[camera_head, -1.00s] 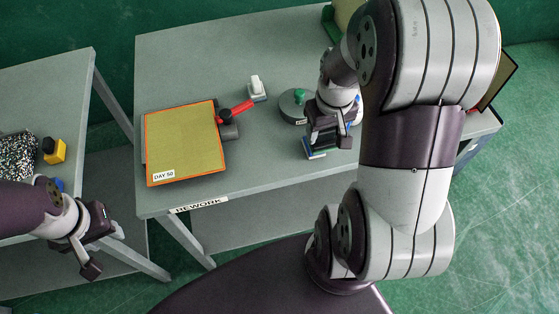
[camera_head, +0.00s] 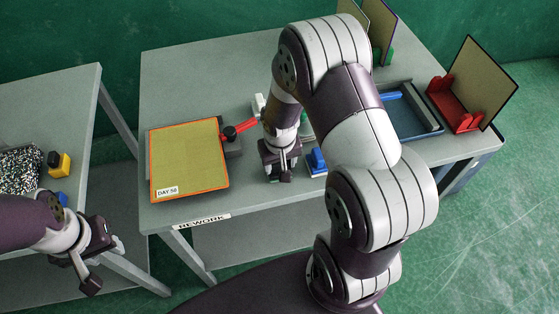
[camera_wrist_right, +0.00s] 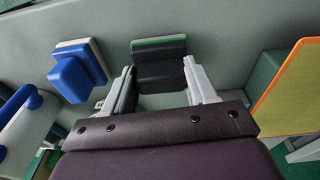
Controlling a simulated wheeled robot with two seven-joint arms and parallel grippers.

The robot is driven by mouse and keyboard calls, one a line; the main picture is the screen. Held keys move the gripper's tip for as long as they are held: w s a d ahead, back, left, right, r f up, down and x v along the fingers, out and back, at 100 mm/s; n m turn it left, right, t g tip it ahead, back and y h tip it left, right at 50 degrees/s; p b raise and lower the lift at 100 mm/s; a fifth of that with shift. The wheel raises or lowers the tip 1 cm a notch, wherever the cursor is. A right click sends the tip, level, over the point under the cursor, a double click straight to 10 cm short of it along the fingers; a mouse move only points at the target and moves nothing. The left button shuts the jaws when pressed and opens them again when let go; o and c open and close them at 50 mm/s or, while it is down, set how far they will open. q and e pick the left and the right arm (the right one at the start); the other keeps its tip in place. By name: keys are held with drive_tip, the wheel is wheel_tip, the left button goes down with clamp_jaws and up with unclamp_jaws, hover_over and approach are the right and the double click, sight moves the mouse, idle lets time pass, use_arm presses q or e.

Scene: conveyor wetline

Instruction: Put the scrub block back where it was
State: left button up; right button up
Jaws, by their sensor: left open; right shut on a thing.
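My right gripper (camera_head: 281,172) is shut on a dark block that looks like the scrub block. In the right wrist view the dark block (camera_wrist_right: 159,68) shows a green and whitish layered edge between the fingers of the right gripper (camera_wrist_right: 160,85). In the head view the gripper mostly hides it, and I cannot tell whether it touches the table. A blue block with a pale layer (camera_head: 316,162) sits just right of the gripper; it also shows in the wrist view (camera_wrist_right: 78,76). My left gripper (camera_head: 97,262) is open and empty, beside the left table.
The rework table (camera_head: 200,85) carries an orange-edged panel (camera_head: 188,158) marked DAY 50, a red-handled tool (camera_head: 240,128), a blue-grey tray (camera_head: 425,120) and a red rack with a board (camera_head: 455,105). A yellow-black block (camera_head: 60,165) lies on the left table. The rework table's back left is clear.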

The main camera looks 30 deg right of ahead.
drive_tip(key=shift+f, duration=0.1)
drive_tip(key=o, duration=1.4)
drive_tip(key=shift+s, duration=0.1)
wheel_tip(320, 180, up, 12)
drive_tip(key=s, duration=0.1)
drive_tip(key=s+a+n, duration=0.2)
drive_tip(key=s+a, duration=0.3)
drive_tip(key=s, duration=0.2)
drive_tip(key=shift+s+a+y, duration=0.2)
drive_tip(key=shift+s+y, duration=0.1)
drive_tip(key=shift+s, duration=0.1)
